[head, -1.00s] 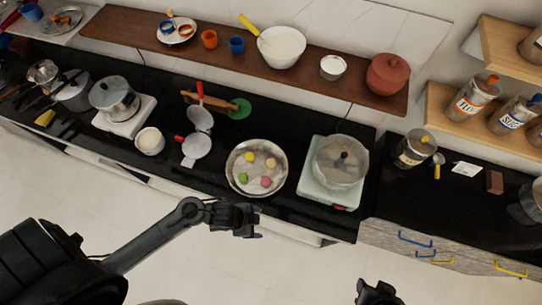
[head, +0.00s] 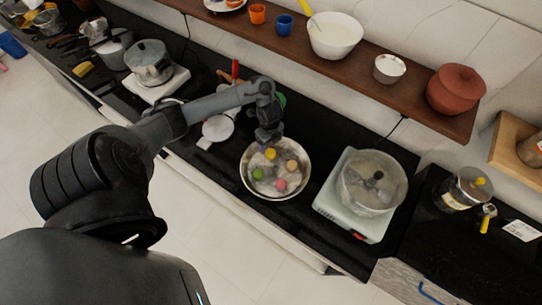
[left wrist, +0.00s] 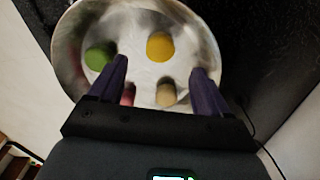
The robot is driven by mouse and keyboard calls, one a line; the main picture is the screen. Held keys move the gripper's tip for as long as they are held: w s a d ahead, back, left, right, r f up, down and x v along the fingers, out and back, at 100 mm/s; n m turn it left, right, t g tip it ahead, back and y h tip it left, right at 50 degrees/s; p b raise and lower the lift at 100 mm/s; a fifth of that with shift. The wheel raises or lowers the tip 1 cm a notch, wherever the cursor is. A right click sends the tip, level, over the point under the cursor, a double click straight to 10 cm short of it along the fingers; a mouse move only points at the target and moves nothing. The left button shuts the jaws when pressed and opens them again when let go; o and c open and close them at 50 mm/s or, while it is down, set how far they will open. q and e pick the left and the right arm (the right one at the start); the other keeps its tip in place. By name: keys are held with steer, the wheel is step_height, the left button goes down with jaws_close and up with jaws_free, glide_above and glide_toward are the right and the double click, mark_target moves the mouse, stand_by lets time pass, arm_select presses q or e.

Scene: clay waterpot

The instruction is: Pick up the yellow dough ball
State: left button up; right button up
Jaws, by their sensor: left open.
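The yellow dough ball (head: 270,153) lies in a round metal bowl (head: 249,182), at the side nearest my left gripper in the head view. My left gripper (head: 268,138) hangs over that edge of the bowl, close to the yellow ball. In the left wrist view the yellow ball (left wrist: 160,46) lies beyond and between the two open fingers (left wrist: 160,75), and nothing is between them. A green ball (left wrist: 99,55), a pink ball (left wrist: 128,94) and a tan ball (left wrist: 167,94) share the bowl; a finger partly covers the pink one. My right gripper is out of view.
A pot on a white stove (head: 340,215) stands right of the bowl. A flat pale lid-like item (head: 217,128) lies left. A wooden shelf (head: 350,70) with a white bowl (head: 335,36) and a red clay pot (head: 455,90) runs behind.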

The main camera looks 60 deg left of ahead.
mark_target(270, 154)
arm_select(q)
steer(key=shift+f, duration=0.8)
steer(key=shift+f+b, duration=0.75)
steer(key=shift+f, duration=1.85)
steer(key=shift+a, duration=0.1)
steer(key=shift+c, duration=0.2)
steer(key=c, duration=1.1)
steer(key=shift+r, duration=0.1)
